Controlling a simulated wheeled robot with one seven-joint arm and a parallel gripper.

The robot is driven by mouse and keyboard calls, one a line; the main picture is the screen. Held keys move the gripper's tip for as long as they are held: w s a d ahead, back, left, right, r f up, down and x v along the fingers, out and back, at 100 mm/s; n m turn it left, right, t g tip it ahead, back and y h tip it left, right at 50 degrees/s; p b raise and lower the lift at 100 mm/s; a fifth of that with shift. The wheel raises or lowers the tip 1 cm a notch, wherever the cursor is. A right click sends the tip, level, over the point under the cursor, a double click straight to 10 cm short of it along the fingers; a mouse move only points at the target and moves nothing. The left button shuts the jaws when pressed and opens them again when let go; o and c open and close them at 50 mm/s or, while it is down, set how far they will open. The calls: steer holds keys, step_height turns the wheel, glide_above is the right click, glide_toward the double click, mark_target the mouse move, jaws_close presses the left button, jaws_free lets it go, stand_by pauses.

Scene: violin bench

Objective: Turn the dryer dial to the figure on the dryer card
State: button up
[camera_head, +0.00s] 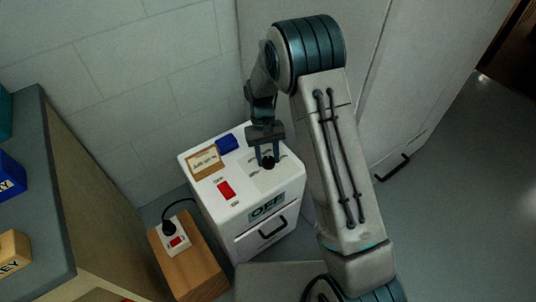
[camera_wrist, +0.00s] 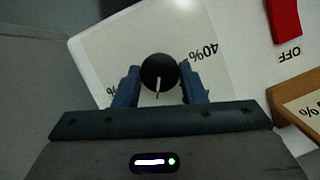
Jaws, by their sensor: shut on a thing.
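The dryer is a white box (camera_head: 209,217) with a drawer handle and an "OFF" label on its front. The dial, a round black knob with a white pointer line, sits on its top in the wrist view (camera_wrist: 159,72) and in the head view (camera_head: 269,162). My gripper (camera_wrist: 160,80) is around the dial from above, one blue finger on each side, shut on it. The pointer line points toward my palm in the wrist view. A "40%" mark shows beside the dial; other marks are partly hidden by the fingers. The dryer card (camera_head: 205,162) stands in a wooden frame; its figure is too small to read.
A red switch (camera_head: 226,190) and a blue block (camera_head: 227,143) are on the dryer top. A power strip (camera_head: 175,237) with a plugged cord sits on a wooden block (camera_head: 190,264) at left. A shelf unit (camera_head: 62,180) stands further left. Grey floor is free at right.

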steer(key=o, duration=1)
steer(key=p+v, duration=0.3)
steer(key=v, duration=1.1)
steer(key=s+d+r+m+t+p, duration=0.1)
steer(key=s+d+r+p, duration=0.25)
steer(key=r, duration=0.35)
steer(key=s+d+r+t+y+p, duration=0.1)
steer(key=s+d+r+p, duration=0.2)
steer(key=r, duration=0.5)
steer(key=s+d+r+m+t+p, duration=0.1)
steer(key=s+d+r+p, duration=0.2)
steer(key=r, duration=0.4)
steer(key=s+d+r+t+p, duration=0.1)
steer(key=s+d+r+p, duration=0.1)
steer(key=s, duration=0.3)
steer(key=s+d+r+t+p, duration=0.1)
steer(key=s+d+r+p, duration=0.1)
steer(key=s+r+p, duration=0.3)
steer(key=s+d+r+m+t+p, duration=0.1)
steer(key=s+d+r+t+p, duration=0.1)
steer(key=s+r+p, duration=0.1)
steer(key=shift+s+r+p, duration=0.2)
steer(key=shift+s+r, duration=0.1)
steer(key=shift+s, duration=0.3)
steer(key=shift+s+r+p, duration=0.2)
steer(key=shift+s+r, duration=0.15)
steer(key=shift+s, duration=0.2)
